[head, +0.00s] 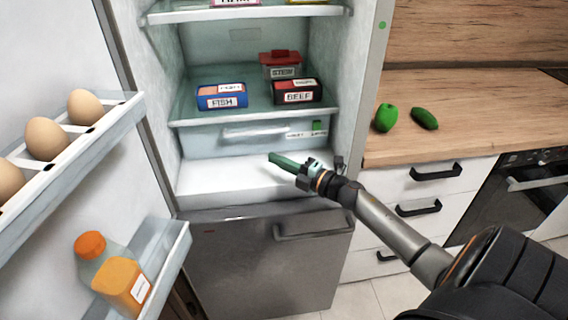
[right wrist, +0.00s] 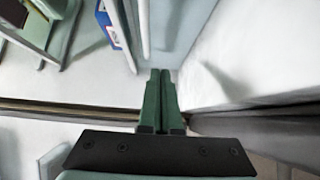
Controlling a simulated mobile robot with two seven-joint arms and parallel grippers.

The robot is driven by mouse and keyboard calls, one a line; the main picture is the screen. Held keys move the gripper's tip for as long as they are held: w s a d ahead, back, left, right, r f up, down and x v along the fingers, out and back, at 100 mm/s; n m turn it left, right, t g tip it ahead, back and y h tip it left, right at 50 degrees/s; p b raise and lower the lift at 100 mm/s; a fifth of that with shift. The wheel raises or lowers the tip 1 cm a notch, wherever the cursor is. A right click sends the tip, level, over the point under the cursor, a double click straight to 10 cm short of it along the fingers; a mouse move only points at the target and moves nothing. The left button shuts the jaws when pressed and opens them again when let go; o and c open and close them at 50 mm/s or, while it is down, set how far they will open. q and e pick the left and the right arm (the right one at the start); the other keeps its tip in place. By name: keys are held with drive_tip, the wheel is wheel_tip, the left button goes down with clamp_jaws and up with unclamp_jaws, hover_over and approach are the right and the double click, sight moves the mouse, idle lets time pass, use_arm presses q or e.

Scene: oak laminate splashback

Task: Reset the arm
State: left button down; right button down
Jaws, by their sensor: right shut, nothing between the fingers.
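My right arm (head: 390,228) reaches in from the lower right of the head view. Its gripper (head: 273,158) is at the front of the open fridge, over the white floor (head: 225,178) of the lower compartment and in front of the clear drawer (head: 240,136). In the right wrist view the two green fingers (right wrist: 160,80) lie together, with nothing between them. My left gripper is not in view.
A shelf holds a fish box (head: 221,97), a beef box (head: 297,92) and a stew container (head: 280,65). A green pepper (head: 386,118) and cucumber (head: 424,118) lie on the counter (head: 470,95).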

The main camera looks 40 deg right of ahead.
drive_tip(key=shift+v, duration=0.95)
drive_tip(key=s+a+f+m+g+h+p, duration=0.1)
drive_tip(key=s+a+f+m+g, duration=0.3)
drive_tip(key=s+a+f+m, duration=0.5)
drive_tip(key=s+a+f+m+g+h+p, duration=0.1)
drive_tip(key=s+a+f+m+g+p, duration=0.2)
drive_tip(key=s+a+f+m, duration=0.6)
drive_tip(key=s+a+f+g, duration=0.1)
drive_tip(key=s+a, duration=0.4)
drive_tip(key=a, duration=0.1)
drive_tip(key=shift+s+m, duration=0.3)
drive_tip(key=shift+m, duration=0.1)
